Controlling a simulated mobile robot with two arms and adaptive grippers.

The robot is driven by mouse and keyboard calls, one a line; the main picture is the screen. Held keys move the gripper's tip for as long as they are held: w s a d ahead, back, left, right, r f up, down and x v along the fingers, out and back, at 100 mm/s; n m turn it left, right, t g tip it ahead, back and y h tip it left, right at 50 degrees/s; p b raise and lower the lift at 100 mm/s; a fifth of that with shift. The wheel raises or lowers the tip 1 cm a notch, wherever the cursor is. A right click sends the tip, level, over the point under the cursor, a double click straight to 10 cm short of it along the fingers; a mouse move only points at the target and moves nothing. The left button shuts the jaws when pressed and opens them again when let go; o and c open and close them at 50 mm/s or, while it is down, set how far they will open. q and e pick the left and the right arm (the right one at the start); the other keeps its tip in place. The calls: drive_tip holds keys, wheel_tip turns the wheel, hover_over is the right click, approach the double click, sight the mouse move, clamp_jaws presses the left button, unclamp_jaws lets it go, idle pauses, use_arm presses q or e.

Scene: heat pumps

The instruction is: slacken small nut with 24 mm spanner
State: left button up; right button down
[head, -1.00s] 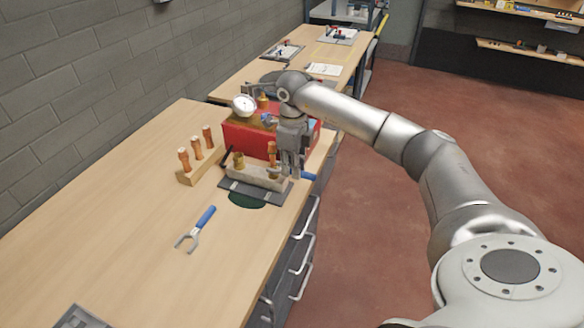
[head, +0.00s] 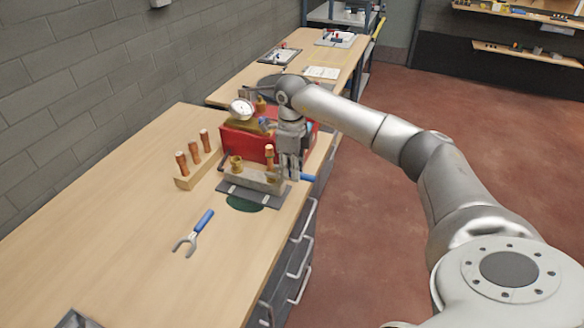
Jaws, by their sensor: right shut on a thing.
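A grey block on a dark plate (head: 262,196) holds a brass fitting with a nut (head: 236,164) at its left end. A copper pipe (head: 269,154) with a brass nut (head: 271,176) stands at its right end. Which nut is smaller I cannot tell for sure. My right gripper (head: 291,178) points down at the block's right end, shut on a spanner whose blue handle (head: 309,178) sticks out to the right. The gripper hides the spanner's jaw, so its seat on the nut cannot be seen. My left gripper is out of view.
Another blue-handled open-ended spanner (head: 194,232) lies on the bench. A red box (head: 243,141) with a white gauge (head: 242,108) stands behind the block. The bench's near left is mostly clear.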

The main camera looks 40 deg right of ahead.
sight(309, 176)
drive_tip(key=shift+s+d, duration=0.65)
drive_tip(key=shift+s, duration=0.35)
drive_tip(key=shift+s+d, duration=0.6)
drive_tip(key=shift+s, duration=0.4)
drive_tip(key=shift+r, duration=0.15)
wheel_tip(309, 176, up, 11)
drive_tip(key=p, duration=0.8)
drive_tip(key=shift+r+p, duration=0.2)
drive_tip(key=shift+p, duration=0.1)
